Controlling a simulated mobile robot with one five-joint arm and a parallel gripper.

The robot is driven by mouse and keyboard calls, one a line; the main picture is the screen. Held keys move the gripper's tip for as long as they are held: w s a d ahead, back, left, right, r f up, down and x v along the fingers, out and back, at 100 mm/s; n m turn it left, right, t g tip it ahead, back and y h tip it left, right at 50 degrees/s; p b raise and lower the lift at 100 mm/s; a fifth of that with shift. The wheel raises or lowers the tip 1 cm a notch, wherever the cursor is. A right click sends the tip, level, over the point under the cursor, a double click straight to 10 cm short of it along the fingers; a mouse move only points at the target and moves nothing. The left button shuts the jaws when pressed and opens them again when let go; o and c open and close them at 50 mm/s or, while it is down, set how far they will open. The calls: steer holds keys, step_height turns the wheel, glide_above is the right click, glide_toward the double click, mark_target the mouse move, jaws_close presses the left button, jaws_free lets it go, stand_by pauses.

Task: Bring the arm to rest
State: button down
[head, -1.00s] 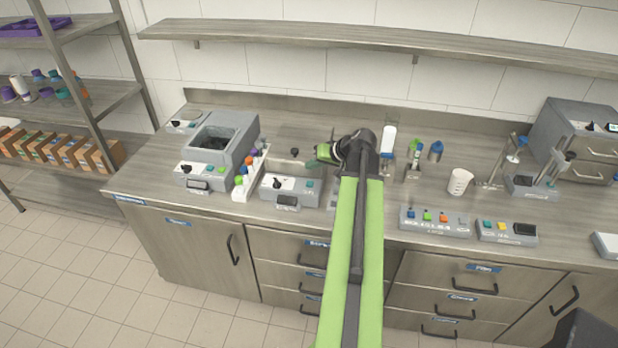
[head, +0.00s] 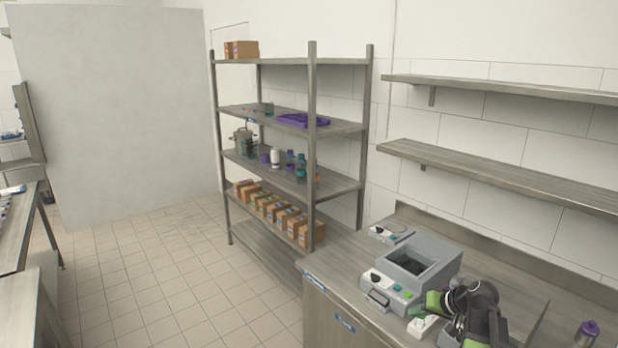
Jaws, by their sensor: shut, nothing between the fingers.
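My gripper (head: 434,304) shows at the lower right of the head view, at the end of my black and green arm. It points left and is shut, with nothing held. In the picture it overlaps the front right of a grey machine with an open dark well (head: 412,262) on the counter. Whether it touches the machine cannot be told. My arm hides part of the counter and whatever stands behind it.
The counter (head: 345,262) runs along the right. A purple-capped bottle (head: 586,335) stands at the lower right. A metal rack (head: 311,150) with boxes, bottles and a purple tray (head: 303,120) stands in the middle. The tiled floor (head: 170,280) to the left is clear.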

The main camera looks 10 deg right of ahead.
steer(key=a+f+n+g, duration=0.2)
steer(key=a+n+g, duration=0.1)
steer(key=a, duration=1.3)
steer(key=s+a+f+n+g+h, duration=0.1)
steer(key=s+a+f, duration=0.15)
steer(key=a, duration=0.35)
steer(key=s+a+f+n+g, duration=0.1)
steer(key=s+a+g, duration=0.15)
steer(key=a, duration=0.35)
steer(key=s+d+m+h, duration=0.2)
steer(key=s+d+h, duration=0.1)
steer(key=s+d, duration=0.1)
steer(key=shift+s+f+g, duration=0.4)
steer(key=shift+s+g, duration=0.05)
steer(key=shift+s, duration=0.1)
steer(key=shift+d, duration=0.15)
